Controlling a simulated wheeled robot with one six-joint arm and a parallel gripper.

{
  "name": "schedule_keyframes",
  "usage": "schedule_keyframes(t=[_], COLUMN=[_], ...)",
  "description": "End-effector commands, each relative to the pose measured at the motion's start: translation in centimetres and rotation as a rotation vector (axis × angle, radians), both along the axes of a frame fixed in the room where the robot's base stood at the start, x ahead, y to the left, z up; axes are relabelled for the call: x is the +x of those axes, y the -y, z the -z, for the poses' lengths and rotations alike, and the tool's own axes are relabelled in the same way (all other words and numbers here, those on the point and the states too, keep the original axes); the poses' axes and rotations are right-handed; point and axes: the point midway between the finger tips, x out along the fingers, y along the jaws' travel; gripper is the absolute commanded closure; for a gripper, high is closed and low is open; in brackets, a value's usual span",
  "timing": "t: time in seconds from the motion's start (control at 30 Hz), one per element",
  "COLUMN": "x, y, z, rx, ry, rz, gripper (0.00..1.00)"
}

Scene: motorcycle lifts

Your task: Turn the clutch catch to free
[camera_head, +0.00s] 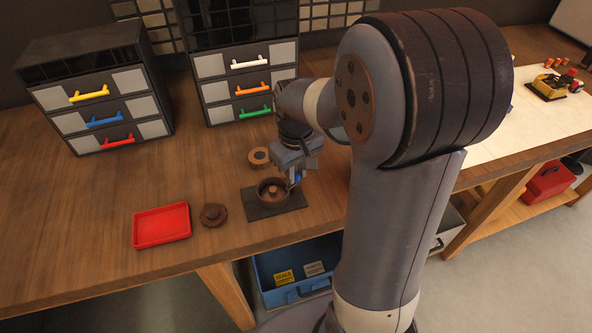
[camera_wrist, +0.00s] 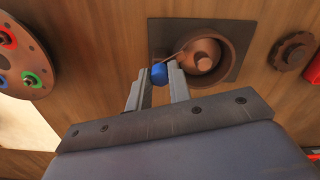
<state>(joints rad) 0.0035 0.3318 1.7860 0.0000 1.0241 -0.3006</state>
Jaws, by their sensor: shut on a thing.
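The clutch (camera_head: 272,190) is a round brown housing with a domed hub on a dark square plate (camera_head: 262,213) on the bench; it also shows in the wrist view (camera_wrist: 203,57). Its catch is a thin lever with a blue knob (camera_wrist: 159,74), standing out from the left side of the housing in the wrist view. My gripper (camera_wrist: 158,78) has its fingers on either side of the blue knob and is shut on it. In the head view my gripper (camera_head: 295,176) is at the right rim of the clutch and partly hides the knob.
A brown toothed wheel (camera_head: 213,215) and a red tray (camera_head: 161,226) lie left of the clutch. A pale brown ring (camera_head: 258,158) lies behind it. Drawer cabinets (camera_head: 102,90) stand at the back. The wrist view shows a disc with coloured rings (camera_wrist: 22,58).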

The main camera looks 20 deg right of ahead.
Motion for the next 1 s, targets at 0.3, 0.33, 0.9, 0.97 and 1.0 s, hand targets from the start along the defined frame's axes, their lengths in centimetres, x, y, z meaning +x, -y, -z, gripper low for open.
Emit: schedule_keyframes(t=[0.3,0.33,0.9,0.97,1.0], x=[0.05,0.05,0.08,0.08,0.09], y=[0.02,0.02,0.03,0.03,0.02], z=[-0.06,-0.06,-0.07,-0.07,-0.07], rx=[0.0,-0.001,0.0,0.0,0.0], ry=[0.001,0.001,0.001,0.002,0.002], rz=[-0.3,-0.329,-0.829,-0.867,-0.891], gripper=[1.0,1.0,1.0,1.0,1.0])
